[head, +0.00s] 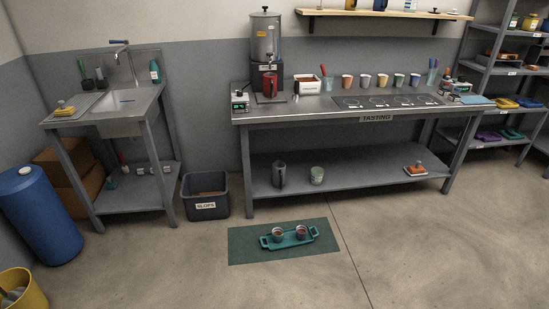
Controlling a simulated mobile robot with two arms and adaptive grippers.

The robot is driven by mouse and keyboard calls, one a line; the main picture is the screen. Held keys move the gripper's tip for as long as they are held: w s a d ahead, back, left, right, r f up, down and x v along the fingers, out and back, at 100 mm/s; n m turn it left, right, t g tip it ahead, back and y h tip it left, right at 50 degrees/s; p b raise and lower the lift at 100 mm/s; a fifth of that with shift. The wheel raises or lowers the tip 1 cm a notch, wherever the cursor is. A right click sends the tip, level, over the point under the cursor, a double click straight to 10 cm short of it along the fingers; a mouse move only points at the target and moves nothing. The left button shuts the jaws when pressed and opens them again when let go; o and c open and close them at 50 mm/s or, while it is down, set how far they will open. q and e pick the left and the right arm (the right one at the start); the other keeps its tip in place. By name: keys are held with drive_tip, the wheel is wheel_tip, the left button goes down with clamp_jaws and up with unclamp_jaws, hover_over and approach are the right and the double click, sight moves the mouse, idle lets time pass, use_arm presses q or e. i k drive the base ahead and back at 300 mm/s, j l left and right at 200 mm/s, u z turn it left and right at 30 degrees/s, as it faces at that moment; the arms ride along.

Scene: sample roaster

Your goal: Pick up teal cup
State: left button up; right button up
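A row of several small cups stands at the back of the steel tasting table. The two at the row's right end look greenish (399,80) and bluish (415,80); they are too small to tell which one is teal. A pale green cup (317,175) stands upright on the table's lower shelf. Two greyish cups with brown contents, a left one (278,234) and a right one (301,232), stand on a teal tray (268,244) on the floor. Neither of my grippers shows in the head view.
The tray lies on a dark green mat (243,250) in front of the tasting table (300,112). A slops bin (205,208) stands between table and sink. A blue barrel (40,220) and yellow bucket (30,291) are at left. The floor at right is clear.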

sight(277, 232)
drive_tip(key=i+l, duration=0.1)
drive_tip(key=i, duration=1.55)
